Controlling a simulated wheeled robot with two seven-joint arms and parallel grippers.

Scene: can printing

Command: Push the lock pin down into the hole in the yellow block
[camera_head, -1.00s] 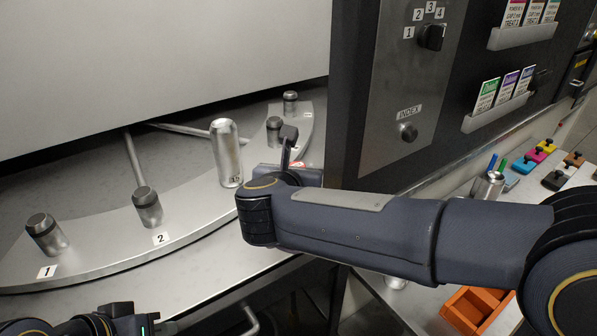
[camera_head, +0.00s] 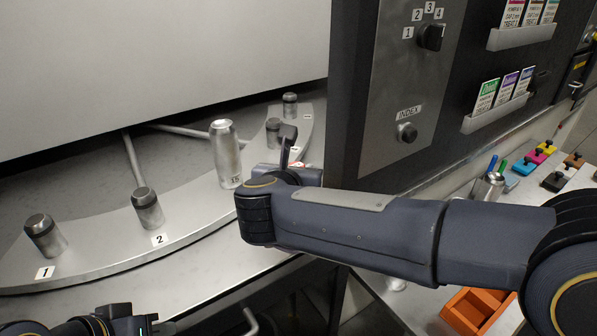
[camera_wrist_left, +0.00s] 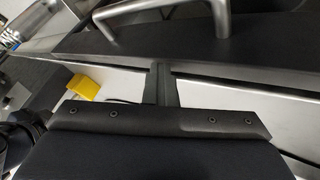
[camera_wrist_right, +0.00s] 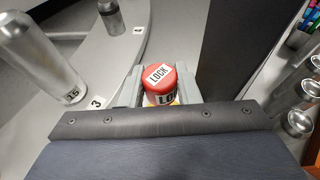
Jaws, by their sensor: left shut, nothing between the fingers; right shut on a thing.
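The lock pin (camera_wrist_right: 160,82) has a red round cap marked LOCK. In the right wrist view, my right gripper (camera_wrist_right: 158,88) is shut on it, with a grey finger at each side. A little yellow (camera_wrist_right: 175,102) shows just under the cap; how deep the pin sits is hidden. In the head view, my right wrist covers most of that gripper. My left gripper (camera_wrist_left: 160,86) is shut and empty, well away from the pin. The left wrist view also shows a yellow block (camera_wrist_left: 83,88) left of these fingers; I cannot tell its hole.
A silver can marked 15 (camera_head: 227,153) stands on the curved metal track (camera_head: 190,228) close to my right gripper. Shorter posts (camera_head: 147,208) line the track. A dark panel with an INDEX knob (camera_head: 406,132) rises to the right. An orange tray (camera_head: 476,312) is at lower right.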

